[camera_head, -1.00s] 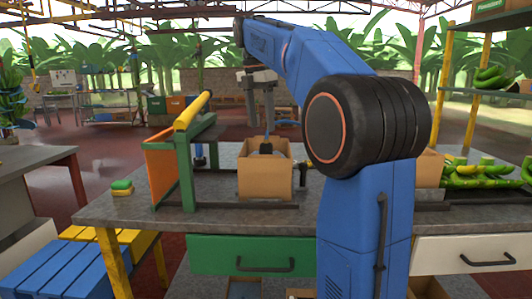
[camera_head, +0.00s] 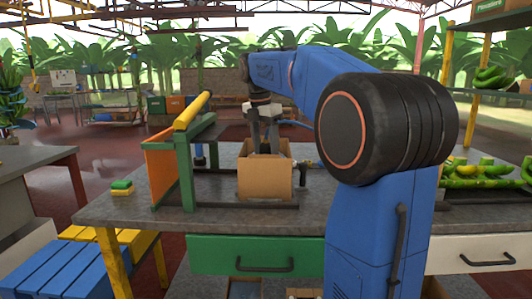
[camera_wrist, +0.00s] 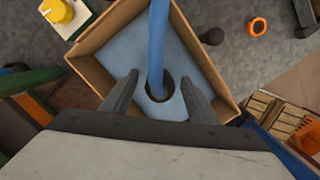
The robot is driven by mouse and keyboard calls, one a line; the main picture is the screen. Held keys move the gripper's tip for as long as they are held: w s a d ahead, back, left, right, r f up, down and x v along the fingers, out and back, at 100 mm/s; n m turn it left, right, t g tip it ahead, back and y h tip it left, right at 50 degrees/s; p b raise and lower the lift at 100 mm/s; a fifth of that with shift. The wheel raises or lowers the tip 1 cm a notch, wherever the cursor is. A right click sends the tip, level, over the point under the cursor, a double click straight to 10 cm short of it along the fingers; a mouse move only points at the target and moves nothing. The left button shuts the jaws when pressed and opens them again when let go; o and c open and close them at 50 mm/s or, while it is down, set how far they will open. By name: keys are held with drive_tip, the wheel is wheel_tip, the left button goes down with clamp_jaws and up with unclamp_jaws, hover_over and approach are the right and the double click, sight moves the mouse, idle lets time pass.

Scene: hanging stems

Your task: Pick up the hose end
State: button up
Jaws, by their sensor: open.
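The hose (camera_wrist: 158,40) is blue and runs in the wrist view from the top edge down to a dark round end piece (camera_wrist: 160,90) inside the cardboard box (camera_wrist: 98,72). In the head view the box (camera_head: 264,183) stands on the workbench. A bit of blue hose (camera_head: 291,122) shows right of my gripper, but its end is hidden behind the fingers and box. My gripper (camera_head: 264,150) points down into the box opening. In the wrist view its fingers (camera_wrist: 159,79) are open, one on each side of the hose.
A green and orange frame with a yellow bar (camera_head: 187,150) stands left of the box. A sponge (camera_head: 121,187) lies on the bench's (camera_head: 225,222) left end. Bananas (camera_head: 480,172) lie at the right. An orange ring (camera_wrist: 258,26) lies beside the box in the wrist view.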

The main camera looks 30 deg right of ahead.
drive_tip(key=shift+c, duration=0.5)
clamp_jaws()
